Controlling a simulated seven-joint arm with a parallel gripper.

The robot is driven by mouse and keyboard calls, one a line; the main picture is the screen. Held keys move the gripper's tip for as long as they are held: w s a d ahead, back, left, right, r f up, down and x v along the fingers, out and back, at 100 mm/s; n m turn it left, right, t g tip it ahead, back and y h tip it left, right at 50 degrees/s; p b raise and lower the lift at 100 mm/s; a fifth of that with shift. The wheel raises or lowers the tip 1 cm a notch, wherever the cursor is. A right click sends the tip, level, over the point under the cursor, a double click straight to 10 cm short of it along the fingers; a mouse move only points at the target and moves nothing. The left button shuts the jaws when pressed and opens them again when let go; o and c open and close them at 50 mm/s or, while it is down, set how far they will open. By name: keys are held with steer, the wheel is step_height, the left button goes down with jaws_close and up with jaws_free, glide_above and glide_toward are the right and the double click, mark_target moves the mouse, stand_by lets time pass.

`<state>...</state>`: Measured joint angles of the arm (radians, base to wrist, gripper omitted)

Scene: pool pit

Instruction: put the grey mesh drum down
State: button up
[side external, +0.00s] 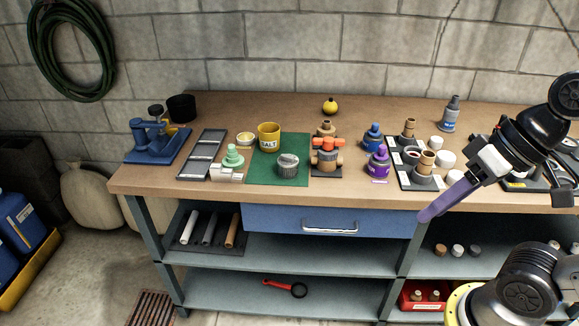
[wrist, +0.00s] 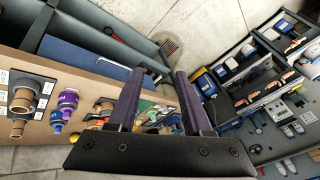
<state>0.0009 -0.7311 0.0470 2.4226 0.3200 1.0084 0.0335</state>
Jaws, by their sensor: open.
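The grey mesh drum (side external: 288,165) stands upright on the green mat (side external: 265,146) on the workbench, in front of the yellow salt tub (side external: 268,137). My gripper (side external: 424,216) is at the bench's front edge in the side view, well to the right of the drum and apart from it. In the wrist view, the two purple fingers of my gripper (wrist: 155,76) are spread with nothing between them. I cannot make out the drum clearly in the wrist view.
A brown valve fitting (side external: 326,155) stands right of the mat. A pale green stepped piece (side external: 233,156) is left of the mat. The bench's front left corner is clear.

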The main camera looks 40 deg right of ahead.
steer(key=w+a+r+m+g+y, duration=0.2)
steer(key=w+a+r+m+y, duration=0.3)
steer(key=w+a+y, duration=0.4)
steer(key=w+d+m+t+y, duration=0.25)
steer(key=w+m+t, duration=0.25)
steer(key=w+m, duration=0.7)
steer(key=w+d+f+m+t+h, duration=0.4)
steer(key=w+d+f+m+t, duration=0.4)
steer(key=w+d+f, duration=0.45)
steer(key=m+t+h, duration=0.1)
steer(key=m+h, duration=0.3)
steer(key=m, duration=0.1)
glide_toward(294, 163)
steer(key=shift+w+a+r, duration=0.4)
steer(key=shift+w+r, duration=0.3)
steer(key=shift+w, duration=0.4)
steer(key=x, duration=0.7)
steer(key=shift+w+a+r, duration=0.1)
steer(key=shift+w+a, duration=0.05)
steer(key=shift+w, duration=0.05)
steer(key=shift+x, duration=2.7)
steer(key=shift+w, duration=0.1)
